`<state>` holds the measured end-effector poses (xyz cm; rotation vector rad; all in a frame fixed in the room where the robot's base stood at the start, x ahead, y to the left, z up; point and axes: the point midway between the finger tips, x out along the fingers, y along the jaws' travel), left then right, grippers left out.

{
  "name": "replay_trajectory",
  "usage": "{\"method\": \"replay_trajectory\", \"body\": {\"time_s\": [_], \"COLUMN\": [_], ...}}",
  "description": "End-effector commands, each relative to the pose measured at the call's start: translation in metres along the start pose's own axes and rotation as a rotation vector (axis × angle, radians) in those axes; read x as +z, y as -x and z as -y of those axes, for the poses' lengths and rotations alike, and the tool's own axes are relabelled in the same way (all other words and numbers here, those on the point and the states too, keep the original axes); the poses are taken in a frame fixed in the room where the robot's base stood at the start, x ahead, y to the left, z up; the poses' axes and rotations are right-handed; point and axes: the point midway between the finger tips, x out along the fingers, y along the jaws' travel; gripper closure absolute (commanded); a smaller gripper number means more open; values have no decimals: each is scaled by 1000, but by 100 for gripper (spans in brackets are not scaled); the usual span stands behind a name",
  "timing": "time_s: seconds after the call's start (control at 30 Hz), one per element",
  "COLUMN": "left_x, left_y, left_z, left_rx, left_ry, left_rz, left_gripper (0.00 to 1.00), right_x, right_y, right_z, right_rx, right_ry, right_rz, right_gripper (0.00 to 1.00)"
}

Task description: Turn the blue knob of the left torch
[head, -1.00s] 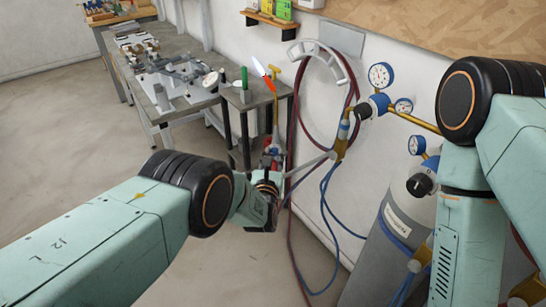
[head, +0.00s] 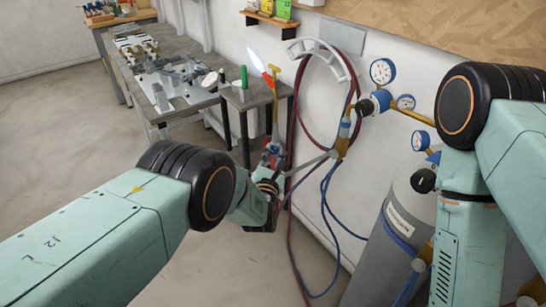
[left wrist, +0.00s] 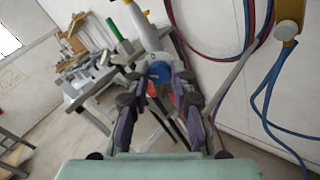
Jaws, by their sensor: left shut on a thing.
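In the left wrist view, the torch's blue knob (left wrist: 160,69) lies between the fingertips of my left gripper (left wrist: 167,78). The gripper is shut on this knob. In the head view, my left gripper (head: 269,170) reaches the torch's lower end, and its own body partly hides the grip. My right arm shows at the right, but its gripper is out of view.
A small side table (head: 246,98) with a green-handled tool (head: 244,77) stands behind the torch. Red and blue hoses (head: 326,195) hang along the wall. A grey gas cylinder (head: 400,215) with gauges (head: 382,71) stands to the right. The floor at left is clear.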

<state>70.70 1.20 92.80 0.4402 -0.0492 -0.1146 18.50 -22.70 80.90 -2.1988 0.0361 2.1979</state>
Motion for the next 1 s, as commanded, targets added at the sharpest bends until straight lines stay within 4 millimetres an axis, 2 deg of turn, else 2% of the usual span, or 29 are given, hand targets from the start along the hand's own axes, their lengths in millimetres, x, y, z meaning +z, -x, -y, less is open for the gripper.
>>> {"method": "replay_trajectory", "body": {"time_s": [0.2,0.23,0.47,1.0], "left_x": [0,0,0,0], "left_y": [0,0,0,0], "left_z": [0,0,0,0], "left_rx": [-1,-1,-1,-1], "left_ry": [2,2,3,26], "left_rz": [-1,-1,-1,-2], "left_gripper": [100,74,54,53], "right_x": [0,0,0,0], "right_y": [0,0,0,2], "right_z": [0,0,0,0], "right_rx": [0,0,0,0], "right_ry": [0,0,0,0], "right_rz": [0,0,0,0], "right_gripper": [60,60,60,60]}}
